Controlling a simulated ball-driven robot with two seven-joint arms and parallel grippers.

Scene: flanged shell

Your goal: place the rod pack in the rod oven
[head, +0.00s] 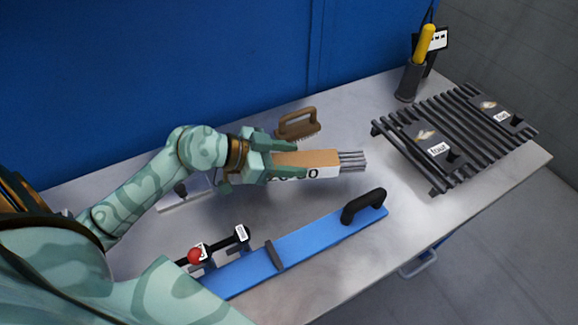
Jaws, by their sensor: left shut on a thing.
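My left gripper (268,160) is shut on the rod pack (308,160), a brown and white box with several grey rods sticking out of its right end. The pack lies roughly level in the jaws, above the middle of the metal bench; a gap to the top is hard to judge. No thing is plainly marked as the rod oven. A long blue body (320,240) with a black handle and a dark crosspiece lies in front of the pack and may be it; I cannot tell whether it is open. My right gripper is not in view.
A brown-handled brush (298,125) stands behind the pack. A slatted dark rack (455,125) with labelled plates is at the right. A dark holder (408,80) with a yellow-handled thing stands at the back. A red knob (195,256) sits by the blue body's left part.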

